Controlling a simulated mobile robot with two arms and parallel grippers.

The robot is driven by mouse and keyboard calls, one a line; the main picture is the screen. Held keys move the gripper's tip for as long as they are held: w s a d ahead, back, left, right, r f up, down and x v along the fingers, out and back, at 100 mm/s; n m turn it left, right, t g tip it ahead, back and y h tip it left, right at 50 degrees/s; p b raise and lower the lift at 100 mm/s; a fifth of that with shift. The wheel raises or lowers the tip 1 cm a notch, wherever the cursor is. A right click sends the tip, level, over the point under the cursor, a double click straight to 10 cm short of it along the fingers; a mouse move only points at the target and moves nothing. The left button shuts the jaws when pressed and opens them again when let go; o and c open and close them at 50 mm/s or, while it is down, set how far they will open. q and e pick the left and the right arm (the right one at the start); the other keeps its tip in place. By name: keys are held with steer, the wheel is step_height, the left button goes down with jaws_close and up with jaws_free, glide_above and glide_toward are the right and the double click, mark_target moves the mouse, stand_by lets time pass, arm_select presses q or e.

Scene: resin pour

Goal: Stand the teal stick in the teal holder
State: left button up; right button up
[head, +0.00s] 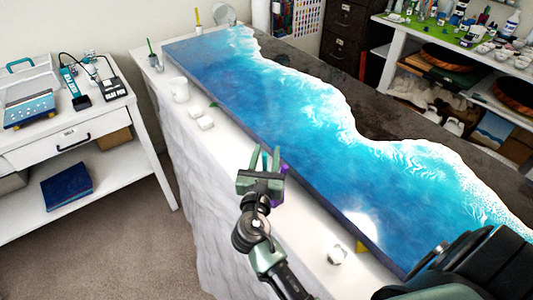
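A thin green-teal stick (150,46) stands nearly upright at the far left corner of the white-covered table. Its lower end is in a small holder (154,60), whose colour I cannot make out well.
The blue-and-white resin board (300,110) fills most of the table. A white cup (180,90), white blocks (201,119), a yellow stick (197,17) and a white nut-like piece (337,254) are around it. A white side table (125,115) with tools stands left, across carpet.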

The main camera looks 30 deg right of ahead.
steer(key=v, duration=0.7)
steer(key=shift+s+a+p, duration=0.2)
steer(key=shift+s+p, duration=0.15)
stand_by(0.9)
